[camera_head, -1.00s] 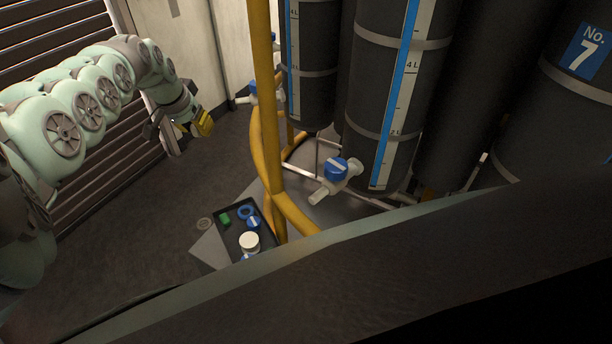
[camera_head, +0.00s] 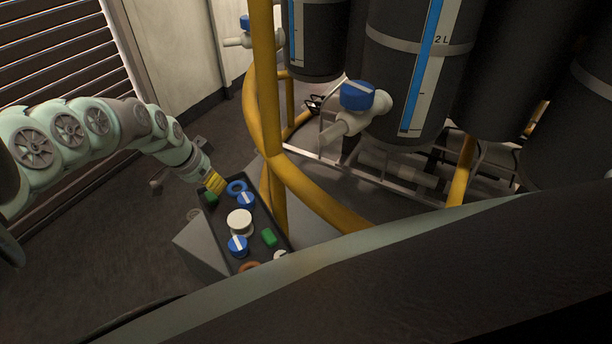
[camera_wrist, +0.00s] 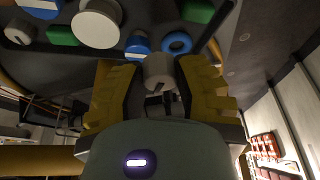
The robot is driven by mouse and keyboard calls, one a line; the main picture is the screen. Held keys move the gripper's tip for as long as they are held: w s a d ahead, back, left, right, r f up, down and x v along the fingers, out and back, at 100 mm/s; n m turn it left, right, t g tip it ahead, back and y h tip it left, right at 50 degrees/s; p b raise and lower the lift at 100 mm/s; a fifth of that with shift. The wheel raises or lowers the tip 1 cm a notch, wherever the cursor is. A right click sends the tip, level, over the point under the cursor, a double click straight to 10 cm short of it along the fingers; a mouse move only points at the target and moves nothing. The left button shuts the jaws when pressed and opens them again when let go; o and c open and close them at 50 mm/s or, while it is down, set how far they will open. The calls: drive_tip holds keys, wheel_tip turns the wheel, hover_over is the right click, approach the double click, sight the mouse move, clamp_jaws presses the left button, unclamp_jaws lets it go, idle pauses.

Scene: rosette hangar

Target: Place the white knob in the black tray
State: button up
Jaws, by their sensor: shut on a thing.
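My gripper (camera_head: 215,183) is over the far end of the black tray (camera_head: 219,226) in the head view. In the wrist view its yellow fingers (camera_wrist: 158,88) are shut on the white knob (camera_wrist: 158,68), which looks greyish with a dark slot. The knob is hidden behind the fingers in the head view. The tray also shows in the wrist view (camera_wrist: 152,14), near the held knob. I cannot tell whether the knob touches the tray.
The tray holds a blue ring (camera_head: 237,187), a large white cap (camera_head: 240,219), blue-and-white knobs (camera_head: 238,246), green blocks (camera_head: 269,237), an orange ring and another small white knob (camera_head: 280,256). A yellow rail (camera_head: 265,110) and a blue-handled valve (camera_head: 357,97) stand close by.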

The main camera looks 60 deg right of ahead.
sight(223, 213)
wheel_tip(223, 213, down, 10)
drive_tip(key=b, duration=0.3)
drive_tip(key=shift+s, duration=0.15)
drive_tip(key=shift+f, duration=0.1)
drive_tip(key=shift+a, duration=0.1)
drive_tip(key=shift+f, duration=0.2)
drive_tip(key=o, duration=0.6)
drive_tip(key=shift+w, duration=0.25)
drive_tip(key=shift+r, duration=0.1)
